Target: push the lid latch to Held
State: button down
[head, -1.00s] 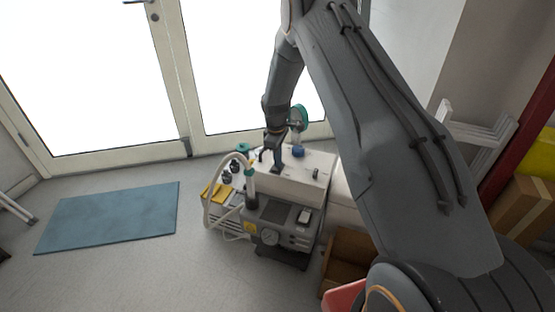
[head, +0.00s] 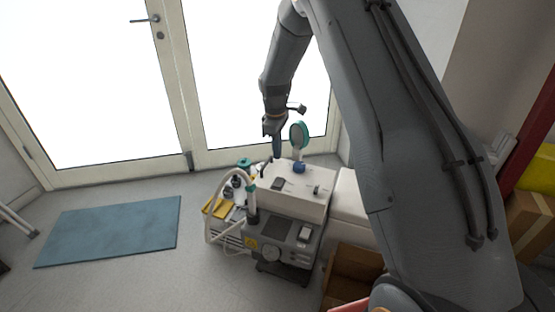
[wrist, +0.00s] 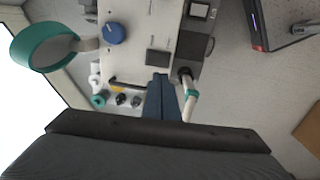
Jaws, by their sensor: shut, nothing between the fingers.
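The compressor unit has a cream top (head: 300,202), which also shows in the wrist view (wrist: 138,58). On it are a blue knob (head: 299,168), a dark rectangular piece (head: 278,184), a small lever-like part (head: 317,189) and a black bar handle (head: 264,168). The wrist view shows the blue knob (wrist: 115,34), the dark piece (wrist: 157,57) and the black bar (wrist: 127,84). I cannot tell which part is the lid latch, and no Held marking is readable. My gripper (head: 277,157) is shut and empty above the top, its fingertips (wrist: 161,78) appearing beside the dark piece.
A teal-rimmed round part (head: 299,134) stands up behind the knob. A pale hose (head: 212,202) loops at the front left, near a grey box with a gauge (head: 271,253). A cardboard box (head: 350,270) stands right. Floor around the blue mat (head: 110,225) is clear.

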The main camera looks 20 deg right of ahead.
aim_at(281, 180)
jog(key=shift+r, duration=0.3)
jog(key=shift+w+f+b, duration=0.1)
jog(key=shift+b, duration=0.4)
jog(key=b, duration=0.4)
jog(key=shift+w+d+b, duration=0.35)
jog(key=shift+d+b, duration=0.05)
jog(key=shift+d+b, duration=0.1)
jog(key=shift+b, duration=0.75)
jog(key=f, duration=0.4)
jog(key=w+f, duration=0.1)
jog(key=f, duration=0.4)
jog(key=d+f, duration=0.1)
jog(key=f, duration=0.3)
jog(key=shift+w+f+b, duration=0.15)
jog(key=shift+f+b, duration=0.15)
